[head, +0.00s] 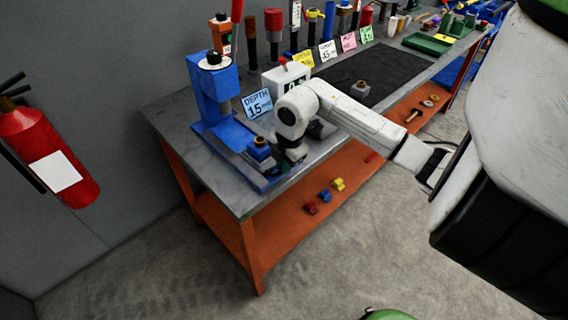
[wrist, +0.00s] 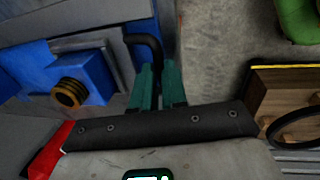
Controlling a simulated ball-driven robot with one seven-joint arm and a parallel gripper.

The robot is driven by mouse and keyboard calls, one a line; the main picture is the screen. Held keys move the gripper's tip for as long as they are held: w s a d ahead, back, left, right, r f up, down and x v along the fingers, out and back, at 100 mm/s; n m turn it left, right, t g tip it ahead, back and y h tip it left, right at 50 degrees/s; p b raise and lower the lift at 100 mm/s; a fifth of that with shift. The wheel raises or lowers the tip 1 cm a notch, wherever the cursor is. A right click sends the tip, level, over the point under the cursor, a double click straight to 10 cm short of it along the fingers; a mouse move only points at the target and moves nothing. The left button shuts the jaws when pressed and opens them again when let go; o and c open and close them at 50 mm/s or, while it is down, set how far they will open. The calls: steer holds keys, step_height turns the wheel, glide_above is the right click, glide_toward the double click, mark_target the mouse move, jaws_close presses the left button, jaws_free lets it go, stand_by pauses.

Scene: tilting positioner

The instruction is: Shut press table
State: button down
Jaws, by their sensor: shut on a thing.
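The blue press (head: 212,90) stands on the near left end of the grey bench. Its low blue table (head: 235,150) reaches out from the foot toward the bench's front edge and carries a blue block with a dark-topped round piece (head: 260,143). In the wrist view the blue block (wrist: 88,75) has a ribbed brass-and-black ring (wrist: 68,95). A black bent handle (wrist: 152,46) rises beside the blue table. My gripper (wrist: 157,72) has its teal fingers shut on this handle. In the head view my gripper (head: 291,158) is low beside the table's right end, its fingers mostly hidden.
Coloured-handled tools and cards line the bench back. A dark mat (head: 385,75) lies to the right. The orange lower shelf (head: 300,215) holds small coloured blocks. A fire extinguisher (head: 45,150) hangs left.

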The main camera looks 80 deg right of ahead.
steer(key=shift+w, duration=0.1)
steer(key=w+d, duration=0.3)
steer(key=w, duration=0.2)
steer(key=w+d+b, duration=0.1)
steer(key=w+d, duration=0.2)
steer(key=w, duration=0.1)
steer(key=w+d+b, duration=0.1)
steer(key=w+d, duration=0.2)
steer(key=w, duration=0.2)
steer(key=shift+w, duration=0.3)
steer(key=shift+w+r, duration=0.1)
steer(key=shift+d, duration=0.1)
steer(key=c, duration=1.3)
jaws_free()
steer(key=shift+w, duration=0.1)
steer(key=shift+o, duration=0.7)
step_height(320, 180, up, 10)
steer(key=s+b, duration=0.1)
steer(key=shift+s+a+r, duration=0.25)
steer(key=shift+s+a, duration=0.1)
steer(key=shift+a, duration=0.1)
